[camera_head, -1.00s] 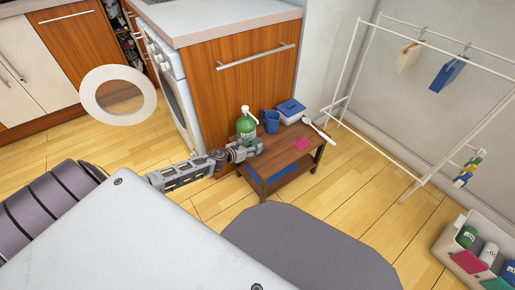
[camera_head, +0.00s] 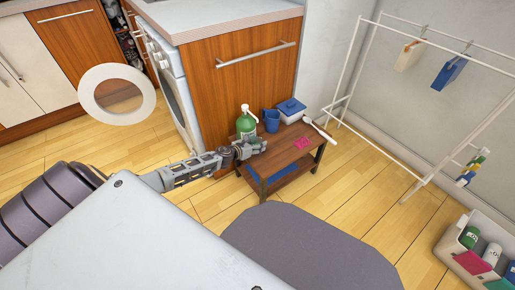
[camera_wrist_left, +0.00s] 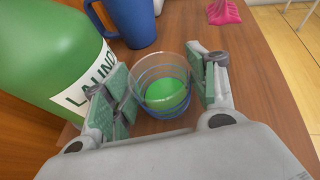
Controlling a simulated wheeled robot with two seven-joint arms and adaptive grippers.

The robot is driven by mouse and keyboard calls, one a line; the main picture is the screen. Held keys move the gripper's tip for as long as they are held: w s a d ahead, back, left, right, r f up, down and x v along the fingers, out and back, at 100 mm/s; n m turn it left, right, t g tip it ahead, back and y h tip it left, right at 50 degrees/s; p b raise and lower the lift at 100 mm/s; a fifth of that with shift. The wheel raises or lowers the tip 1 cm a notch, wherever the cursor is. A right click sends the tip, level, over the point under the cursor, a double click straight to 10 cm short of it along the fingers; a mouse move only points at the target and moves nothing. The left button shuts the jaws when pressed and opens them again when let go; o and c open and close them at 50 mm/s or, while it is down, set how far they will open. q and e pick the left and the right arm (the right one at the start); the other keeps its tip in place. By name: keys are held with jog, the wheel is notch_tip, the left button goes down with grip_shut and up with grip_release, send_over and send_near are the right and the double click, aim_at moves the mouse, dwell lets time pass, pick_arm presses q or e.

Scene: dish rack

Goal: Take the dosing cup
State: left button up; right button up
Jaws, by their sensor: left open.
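The dosing cup (camera_wrist_left: 150,72) is a small clear cup with blue rings and green liquid inside. It stands upright on the wooden cart top in the left wrist view. My left gripper (camera_wrist_left: 160,92) is open, with one finger on each side of the cup; I cannot tell whether either finger touches it. In the head view my left gripper (camera_head: 254,147) is low over the front left of the cart, and the cup cannot be made out there. My right gripper is not in view.
A green laundry bottle (camera_wrist_left: 45,50) stands close left of the gripper, with a blue jug (camera_wrist_left: 130,20) behind. The cart (camera_head: 279,158) also holds a pink item (camera_head: 302,143), a blue-lidded box (camera_head: 291,110) and a white brush (camera_head: 319,130). A drying rack (camera_head: 385,110) stands right.

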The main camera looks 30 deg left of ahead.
pick_arm(q)
jog(key=shift+w+f, duration=0.25)
jog(key=shift+w, duration=0.35)
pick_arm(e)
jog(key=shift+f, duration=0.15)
pick_arm(q)
jog(key=c, duration=0.8)
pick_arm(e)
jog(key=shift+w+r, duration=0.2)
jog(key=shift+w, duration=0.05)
pick_arm(q)
jog(key=shift+d+r, duration=0.15)
jog(key=shift+r, duration=0.1)
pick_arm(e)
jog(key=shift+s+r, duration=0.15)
